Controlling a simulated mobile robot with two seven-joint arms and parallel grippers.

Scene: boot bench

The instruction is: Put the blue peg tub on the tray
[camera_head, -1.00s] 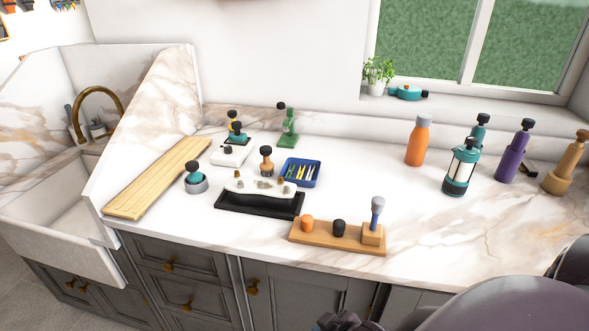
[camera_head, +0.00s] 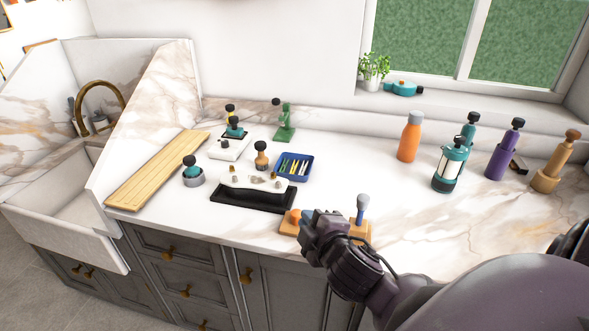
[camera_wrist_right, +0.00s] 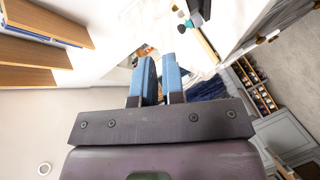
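The blue peg tub (camera_head: 307,166), a small open tub with several light and dark pegs, stands on the marble counter in the head view. It is just behind the black tray (camera_head: 228,194), apart from it. A white marbled block with small knobs rests on the tray. My left gripper is not in view.
A stamp (camera_head: 261,157) stands beside the tub. Bottles, including an orange one (camera_head: 408,140), stand at the right. The counter between tub and bottles is clear.

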